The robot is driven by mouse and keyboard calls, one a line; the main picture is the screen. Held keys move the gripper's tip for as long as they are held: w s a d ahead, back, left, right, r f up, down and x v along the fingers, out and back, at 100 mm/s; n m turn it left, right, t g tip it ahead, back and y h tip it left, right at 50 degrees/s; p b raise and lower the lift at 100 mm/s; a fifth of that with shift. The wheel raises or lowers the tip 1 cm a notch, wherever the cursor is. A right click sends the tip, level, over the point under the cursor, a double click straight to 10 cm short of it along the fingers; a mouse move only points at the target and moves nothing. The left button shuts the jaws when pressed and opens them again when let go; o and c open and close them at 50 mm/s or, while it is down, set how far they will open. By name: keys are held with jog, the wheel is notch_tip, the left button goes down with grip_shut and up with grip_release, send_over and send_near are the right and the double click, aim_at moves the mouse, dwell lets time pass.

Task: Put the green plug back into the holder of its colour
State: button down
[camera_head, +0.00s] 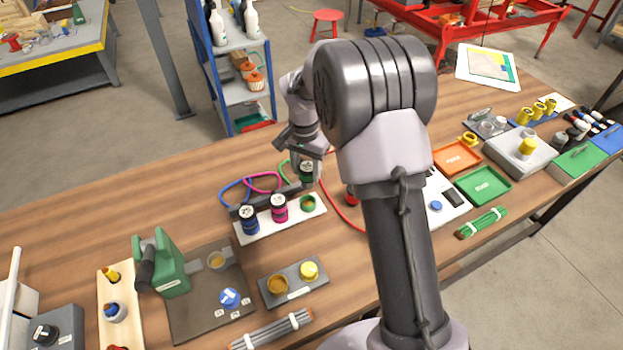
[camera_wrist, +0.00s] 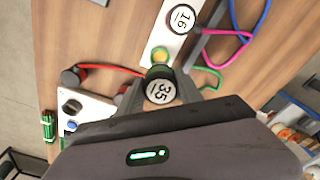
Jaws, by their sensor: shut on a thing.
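My gripper (camera_head: 305,165) is shut on the green plug (camera_head: 306,173), a dark cylinder with a green cable. In the wrist view the plug's top (camera_wrist: 160,88) reads "35" between my fingers (camera_wrist: 160,95). The white holder strip (camera_head: 293,226) carries a blue plug (camera_head: 248,221), a magenta plug (camera_head: 279,208) and an empty green-ringed holder (camera_head: 308,203) at its right end. The held plug is behind this empty holder in the head view and beside it in the wrist view, where the opening (camera_wrist: 159,55) shows. Its exact height is unclear.
A red plug (camera_wrist: 74,76) with a red cable is near a control box (camera_wrist: 88,112); my arm partly hides it in the head view. Blue and magenta cables (camera_head: 262,182) loop behind the strip. A grey block with yellow caps (camera_head: 293,284) stands in front.

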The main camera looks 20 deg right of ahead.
aim_at(307, 183)
jog(key=shift+s+a+f+b, duration=0.1)
jog(key=shift+f+b, duration=0.35)
jog(key=shift+f, duration=0.15)
jog(key=shift+f+b, duration=1.5)
jog(key=shift+f, duration=0.55)
jog(key=shift+f+b, duration=1.2)
jog(key=shift+f, duration=0.6)
jog(key=c, duration=0.7)
grip_release()
jog(key=r+p, duration=0.3)
jog(key=r, duration=0.5)
jog(key=r+p, duration=0.3)
jog(key=r, duration=0.5)
jog(key=shift+s+a+r, duration=0.15)
jog(key=shift+s+r, duration=0.05)
jog(key=shift+r, duration=0.6)
